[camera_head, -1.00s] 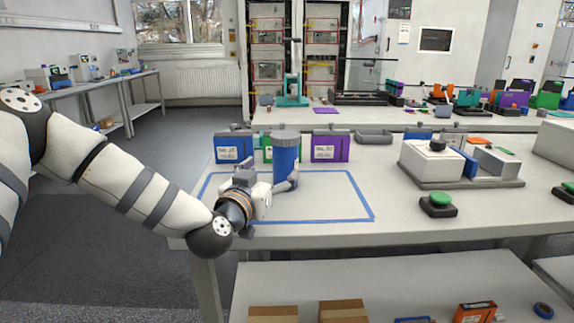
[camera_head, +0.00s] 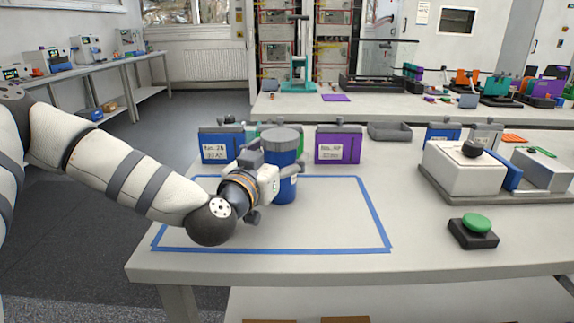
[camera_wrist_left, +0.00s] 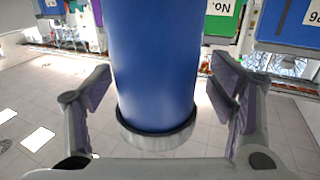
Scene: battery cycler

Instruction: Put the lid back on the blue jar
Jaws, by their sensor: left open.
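The blue jar (camera_head: 284,187) stands upright on the near table, at the back part of the blue tape outline. A grey lid (camera_head: 281,134) sits on its top. My left gripper (camera_head: 272,183) is at the jar's near left side and partly covers it. In the left wrist view, which is upside down, the jar (camera_wrist_left: 155,60) fills the middle and the lid (camera_wrist_left: 158,138) is at its lower end. My left gripper (camera_wrist_left: 163,95) is open there, with one finger on each side of the jar and gaps visible. My right gripper is not in view.
A blue box (camera_head: 221,144), a partly hidden green box and a purple box (camera_head: 338,146) stand behind the jar. A white device (camera_head: 463,168) and a green button (camera_head: 476,223) are on the right. The taped area's front is clear.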

